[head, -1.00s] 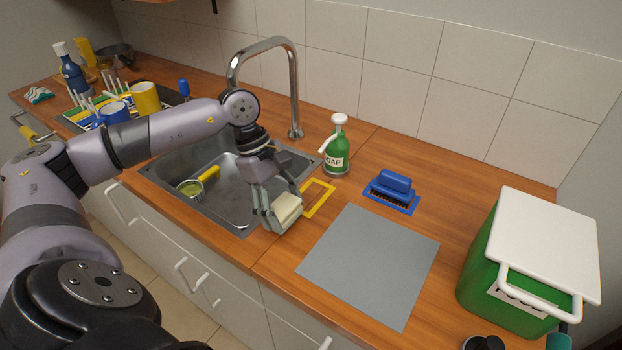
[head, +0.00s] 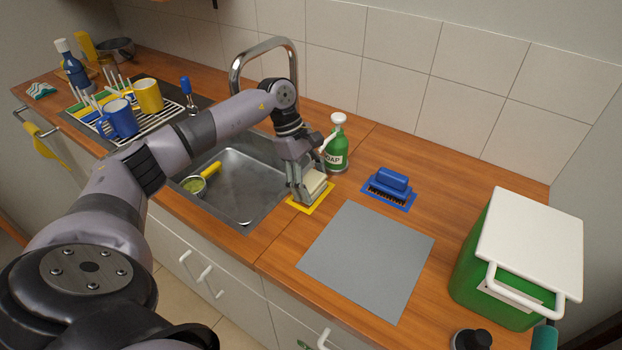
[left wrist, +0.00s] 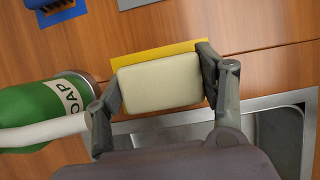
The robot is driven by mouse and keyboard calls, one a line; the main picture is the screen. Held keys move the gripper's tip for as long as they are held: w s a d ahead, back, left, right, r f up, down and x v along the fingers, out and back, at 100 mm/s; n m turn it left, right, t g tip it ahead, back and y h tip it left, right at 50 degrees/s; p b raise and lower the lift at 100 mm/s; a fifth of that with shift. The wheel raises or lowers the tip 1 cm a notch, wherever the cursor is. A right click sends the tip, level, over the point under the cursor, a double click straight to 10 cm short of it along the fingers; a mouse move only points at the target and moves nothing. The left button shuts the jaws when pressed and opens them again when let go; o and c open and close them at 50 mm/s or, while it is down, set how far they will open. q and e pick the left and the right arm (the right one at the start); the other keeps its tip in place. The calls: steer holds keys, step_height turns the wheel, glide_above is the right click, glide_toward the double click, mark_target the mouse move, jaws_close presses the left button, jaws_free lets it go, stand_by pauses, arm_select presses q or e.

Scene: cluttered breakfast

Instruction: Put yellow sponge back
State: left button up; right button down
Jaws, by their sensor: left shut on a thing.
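The sponge (head: 315,183) is a pale cream-yellow block. My left gripper (head: 308,190) is shut on it, and the sponge is over the yellow outlined rectangle (head: 301,206) on the counter beside the sink. In the left wrist view the sponge (left wrist: 160,82) sits between the two fingers, with a strip of the yellow marking (left wrist: 160,55) showing past its far edge. The sponge hides most of the marking. I cannot tell whether it touches the counter. My right gripper is not in view.
A green soap bottle (head: 336,150) stands close behind my left gripper; it also shows in the left wrist view (left wrist: 38,112). A blue brush (head: 390,182) lies to the right. The sink (head: 240,185) is left, a grey mat (head: 368,258) in front, and a green bin (head: 490,285) far right.

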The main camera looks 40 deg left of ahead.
arm_select(q)
steer(key=shift+f, duration=0.25)
steer(key=o, duration=1)
steer(key=shift+r, duration=0.1)
steer(key=shift+r, duration=0.15)
steer(key=shift+a+r, duration=0.15)
steer(key=shift+r, duration=0.15)
steer(key=b+v, duration=0.2)
steer(key=v, duration=0.9)
steer(key=shift+r, duration=0.2)
